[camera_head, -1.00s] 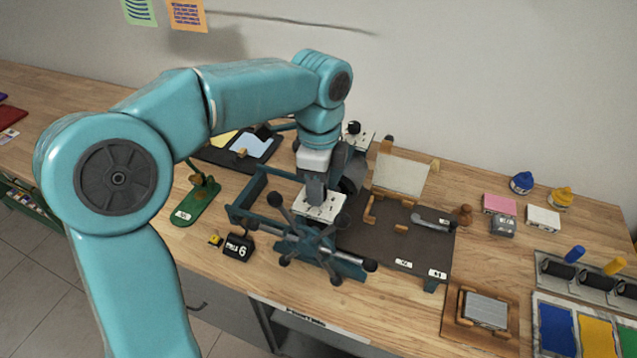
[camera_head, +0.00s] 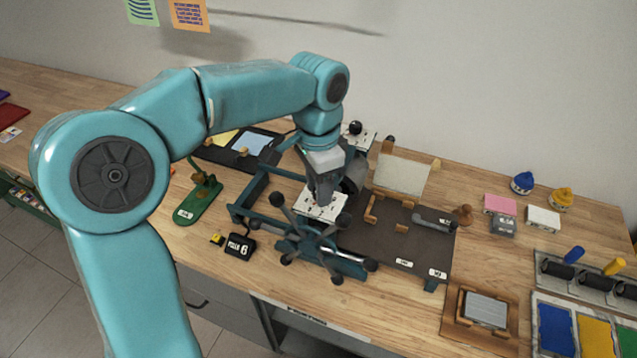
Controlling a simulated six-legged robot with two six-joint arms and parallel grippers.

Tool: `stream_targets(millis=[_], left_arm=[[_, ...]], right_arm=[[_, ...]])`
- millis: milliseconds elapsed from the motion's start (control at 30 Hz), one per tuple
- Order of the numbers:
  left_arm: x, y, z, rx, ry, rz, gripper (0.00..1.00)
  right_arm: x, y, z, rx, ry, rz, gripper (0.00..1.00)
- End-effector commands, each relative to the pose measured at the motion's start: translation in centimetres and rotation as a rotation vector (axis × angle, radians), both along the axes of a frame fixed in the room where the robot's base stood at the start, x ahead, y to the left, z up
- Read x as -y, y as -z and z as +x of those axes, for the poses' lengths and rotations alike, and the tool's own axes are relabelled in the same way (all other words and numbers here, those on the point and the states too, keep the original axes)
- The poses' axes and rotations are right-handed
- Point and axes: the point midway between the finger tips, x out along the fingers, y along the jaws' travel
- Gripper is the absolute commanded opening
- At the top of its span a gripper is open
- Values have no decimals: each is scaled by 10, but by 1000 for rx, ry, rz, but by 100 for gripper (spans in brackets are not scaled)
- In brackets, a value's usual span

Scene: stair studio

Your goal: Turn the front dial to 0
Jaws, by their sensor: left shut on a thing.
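The front dial's white plate (camera_head: 334,207) sits on the blue press frame with the spoked handwheel, near the middle of the bench. My left gripper (camera_head: 322,196) reaches down onto this plate from above and is shut on the dial's knob. The gripper hides the knob and most of the markings, so I cannot read the setting. A second white plate with a black knob (camera_head: 355,128) stands farther back, partly behind my wrist. My right gripper is not in view.
The spoked handwheel (camera_head: 310,243) with black ball ends stands close in front of the gripper. A black counter (camera_head: 240,246) is left of it. A dark board (camera_head: 385,238) with wooden parts lies to the right, and a green stand (camera_head: 199,201) to the left.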

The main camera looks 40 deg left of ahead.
Motion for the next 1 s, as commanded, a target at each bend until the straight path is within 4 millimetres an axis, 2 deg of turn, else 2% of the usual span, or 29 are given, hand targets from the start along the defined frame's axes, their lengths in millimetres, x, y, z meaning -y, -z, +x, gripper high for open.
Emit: stream_targets(millis=[1000], left_arm=[[0, -3, 2, 14, -966, -6, 1]], right_arm=[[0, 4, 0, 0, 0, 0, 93]])
